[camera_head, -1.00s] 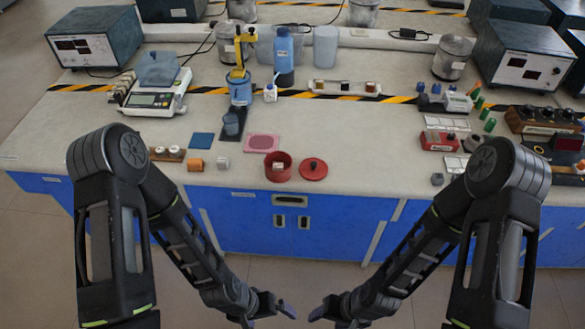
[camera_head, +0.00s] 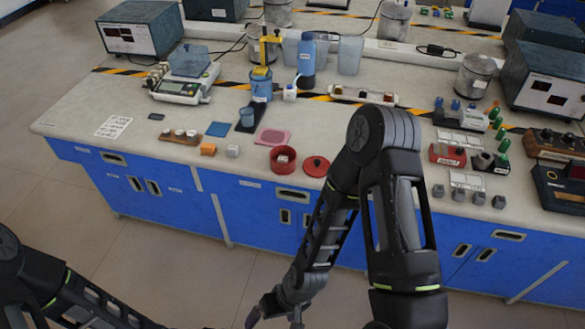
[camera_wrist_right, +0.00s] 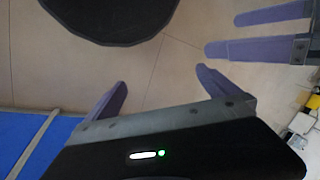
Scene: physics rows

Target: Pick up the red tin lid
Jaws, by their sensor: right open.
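The red tin lid (camera_head: 312,169), a flat round disc with a small dark knob, lies on the bench near its front edge in the head view. It is just right of the open red tin (camera_head: 283,165), and my right arm passes close by its right side. My right gripper (camera_head: 274,317) is open and empty, low in front of the bench and well below the lid. In the right wrist view, my right gripper's (camera_wrist_right: 165,92) purple fingers stand apart over the floor. My left gripper (camera_wrist_right: 255,34) shows there at upper right, its fingers apart and empty.
Small grey blocks (camera_head: 478,198) sit at the right front edge. Blue cabinets (camera_head: 260,213) front the bench.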

